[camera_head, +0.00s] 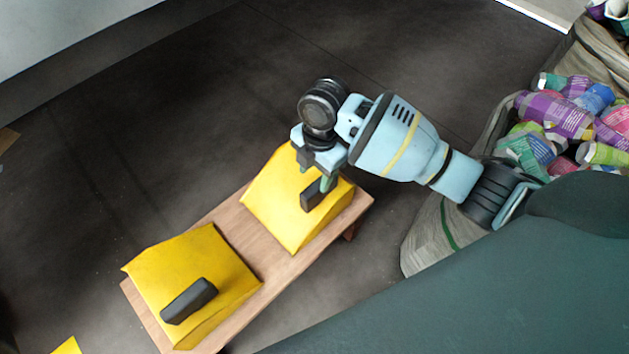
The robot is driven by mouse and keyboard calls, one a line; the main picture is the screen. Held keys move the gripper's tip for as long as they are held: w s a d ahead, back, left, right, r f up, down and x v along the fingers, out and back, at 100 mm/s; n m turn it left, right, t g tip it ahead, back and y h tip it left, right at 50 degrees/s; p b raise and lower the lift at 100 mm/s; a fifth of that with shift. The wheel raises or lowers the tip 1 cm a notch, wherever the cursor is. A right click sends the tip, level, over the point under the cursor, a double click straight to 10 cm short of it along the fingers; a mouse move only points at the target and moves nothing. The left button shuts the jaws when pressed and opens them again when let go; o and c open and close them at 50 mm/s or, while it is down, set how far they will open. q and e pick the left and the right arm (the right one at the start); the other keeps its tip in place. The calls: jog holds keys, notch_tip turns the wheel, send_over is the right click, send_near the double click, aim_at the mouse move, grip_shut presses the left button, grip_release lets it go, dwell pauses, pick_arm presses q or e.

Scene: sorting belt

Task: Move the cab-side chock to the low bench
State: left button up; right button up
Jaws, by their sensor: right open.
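A low wooden bench (270,253) stands slantwise on the dark floor. Two yellow wedge chocks with black handles sit on it. One chock (270,205) is at the bench's upper right end, the other chock (215,260) at its lower left end. I cannot tell from this view which one is the cab-side chock. My right gripper (325,184) is open, pointing down at the black handle (311,196) of the upper right chock. Its fingers are at the handle; the far finger is partly hidden, and I cannot tell whether they touch it. My left gripper is not in view.
A fabric sack (431,238) full of crushed, colourful cans (555,115) stands at the right, with another behind it. A yellow piece (67,346) shows at the bottom left edge. A pale surface (70,30) fills the top left corner.

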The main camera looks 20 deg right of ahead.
jog(key=shift+d+r, duration=0.1)
jog(key=shift+r, duration=0.95)
